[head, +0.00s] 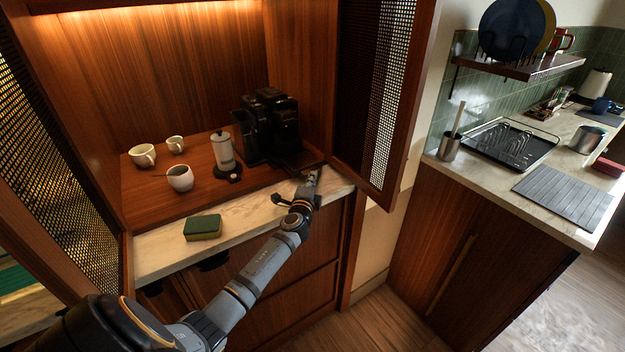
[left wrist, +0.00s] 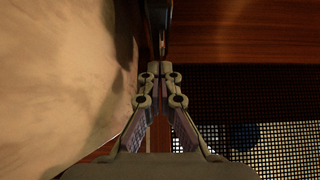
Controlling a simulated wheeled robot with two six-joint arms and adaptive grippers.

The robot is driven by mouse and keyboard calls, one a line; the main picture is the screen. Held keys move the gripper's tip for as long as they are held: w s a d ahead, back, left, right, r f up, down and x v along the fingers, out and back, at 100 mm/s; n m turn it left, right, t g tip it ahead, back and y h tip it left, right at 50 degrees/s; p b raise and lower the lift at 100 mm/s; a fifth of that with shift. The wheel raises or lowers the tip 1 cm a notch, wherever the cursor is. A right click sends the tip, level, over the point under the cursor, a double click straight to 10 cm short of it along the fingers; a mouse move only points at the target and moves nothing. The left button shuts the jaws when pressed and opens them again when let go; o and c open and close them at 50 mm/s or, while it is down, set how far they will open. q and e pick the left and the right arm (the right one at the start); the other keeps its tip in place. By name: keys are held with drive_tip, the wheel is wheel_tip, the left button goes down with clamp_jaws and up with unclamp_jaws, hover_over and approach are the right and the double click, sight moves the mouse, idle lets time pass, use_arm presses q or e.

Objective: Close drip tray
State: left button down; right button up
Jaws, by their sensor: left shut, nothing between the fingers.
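The black coffee machine (head: 268,127) stands on the wooden shelf inside the open cabinet. Its dark drip tray (head: 303,160) sticks out at the machine's front right, toward the shelf edge. My left gripper (head: 313,176) is at the front edge of the shelf, just in front of the tray. Its fingers are shut and empty, and they also show in the left wrist view (left wrist: 161,68). A dark narrow piece lies just beyond the fingertips there; I cannot tell whether they touch it. My right gripper is not in view.
The open mesh door (head: 383,100) stands close to the right of my left gripper. A French press (head: 223,152), white cups (head: 180,178) and a green sponge (head: 202,227) are to the left. The marble counter strip (head: 250,215) is mostly clear.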

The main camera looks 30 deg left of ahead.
sight(296, 162)
use_arm(q)
drive_tip(key=shift+w+a, duration=0.1)
drive_tip(key=shift+a, duration=0.25)
drive_tip(key=w+a+b, duration=0.1)
drive_tip(key=a, duration=0.1)
drive_tip(key=w+a+b, duration=0.1)
drive_tip(key=a, duration=0.2)
drive_tip(key=w+a+b, duration=0.1)
drive_tip(key=a, duration=0.2)
drive_tip(key=shift+w+a+f+b, duration=0.15)
drive_tip(key=shift+w+b, duration=0.1)
drive_tip(key=shift+b, duration=0.05)
drive_tip(key=shift+a, duration=0.1)
drive_tip(key=shift+r, duration=0.35)
